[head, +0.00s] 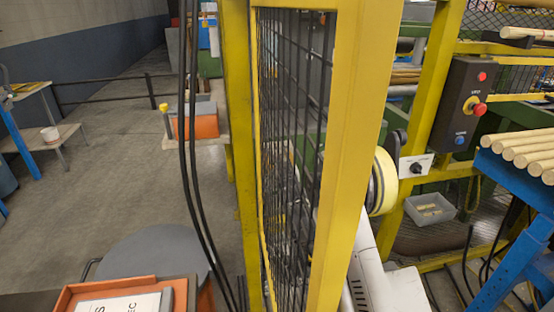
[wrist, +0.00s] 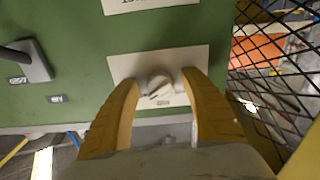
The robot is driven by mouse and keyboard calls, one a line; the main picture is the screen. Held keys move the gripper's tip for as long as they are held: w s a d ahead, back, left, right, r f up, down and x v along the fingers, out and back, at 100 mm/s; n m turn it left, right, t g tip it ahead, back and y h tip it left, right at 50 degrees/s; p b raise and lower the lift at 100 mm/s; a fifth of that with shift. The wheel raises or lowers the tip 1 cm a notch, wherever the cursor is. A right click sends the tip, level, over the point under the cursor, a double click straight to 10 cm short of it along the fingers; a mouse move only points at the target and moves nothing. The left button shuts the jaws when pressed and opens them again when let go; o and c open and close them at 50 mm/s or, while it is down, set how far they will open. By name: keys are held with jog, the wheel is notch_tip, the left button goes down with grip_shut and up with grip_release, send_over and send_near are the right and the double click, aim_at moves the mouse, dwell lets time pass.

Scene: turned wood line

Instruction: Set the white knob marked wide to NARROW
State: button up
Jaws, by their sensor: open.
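In the wrist view, a white knob (wrist: 158,86) sits on a pale plate (wrist: 120,68) on a green machine panel (wrist: 85,60). The knob has a ridge that slants across its face. A small label below it is too small to read, so I cannot tell its marking or setting for certain. My gripper (wrist: 159,78) is open, with one yellow finger on each side of the knob. The fingers look apart from it; their exact depth is hard to tell. In the head view the gripper and this knob are hidden.
A grey lever (wrist: 28,62) stands left of the knob. Black mesh (wrist: 275,65) is close on the right. In the head view a yellow post (head: 345,150) and mesh guard (head: 290,130) stand beside my arm.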

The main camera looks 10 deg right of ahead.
jog(key=shift+w, duration=0.1)
grip_shut()
